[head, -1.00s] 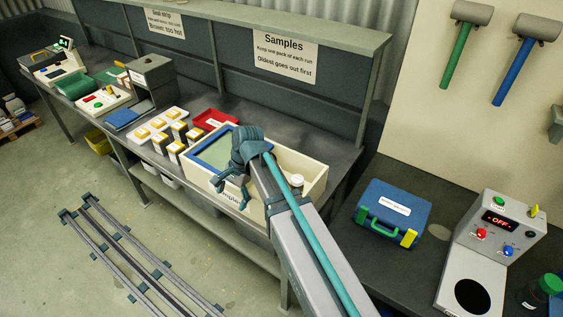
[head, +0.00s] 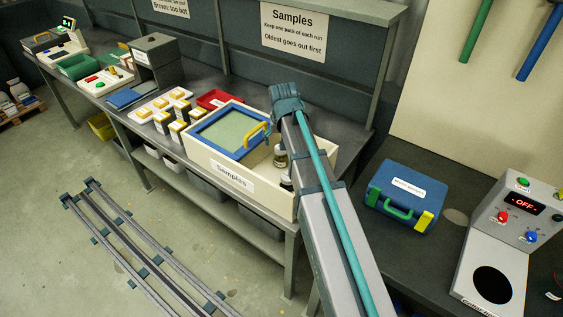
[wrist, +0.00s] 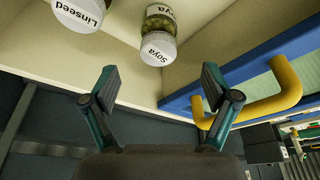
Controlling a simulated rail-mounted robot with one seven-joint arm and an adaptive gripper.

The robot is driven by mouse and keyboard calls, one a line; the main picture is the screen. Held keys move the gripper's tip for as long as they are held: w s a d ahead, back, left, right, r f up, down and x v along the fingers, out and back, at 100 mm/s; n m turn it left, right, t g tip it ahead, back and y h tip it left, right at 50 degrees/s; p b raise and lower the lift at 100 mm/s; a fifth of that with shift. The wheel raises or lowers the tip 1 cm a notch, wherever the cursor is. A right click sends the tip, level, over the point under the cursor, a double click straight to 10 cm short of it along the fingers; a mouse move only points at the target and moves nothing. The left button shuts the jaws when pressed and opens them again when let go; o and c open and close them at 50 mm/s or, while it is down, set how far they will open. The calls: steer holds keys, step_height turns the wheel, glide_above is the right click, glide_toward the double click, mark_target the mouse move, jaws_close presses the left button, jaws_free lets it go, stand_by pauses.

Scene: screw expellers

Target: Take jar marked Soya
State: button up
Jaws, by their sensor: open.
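The Soya jar shows in the wrist view with a white lid (wrist: 158,49) marked Soya and a clear body of greenish-yellow contents (wrist: 160,20). My gripper (wrist: 160,84) is open and empty, its two fingers well apart. The lid shows ahead of the gap between the fingertips, not touching them. The Linseed jar (wrist: 78,14) with a white lid is to its left, partly cut off. In the head view a jar with yellowish contents (head: 281,158) stands in the Samples box, its label unreadable; a darker jar (head: 286,181) is partly hidden by my arm.
The cream Samples box (head: 232,178) sits on the bench. A blue-framed lid with a yellow handle (head: 257,134) covers its left part; the handle (wrist: 275,100) is close to my right finger. Boxed packs and a red tray (head: 220,99) are left; a blue case (head: 400,198) is right.

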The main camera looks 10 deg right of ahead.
mark_target(281, 155)
steer(key=shift+p+x, duration=1.55)
steer(key=shift+x, duration=3.75)
steer(key=shift+s, duration=0.1)
steer(key=shift+c, duration=0.2)
steer(key=c, duration=1.3)
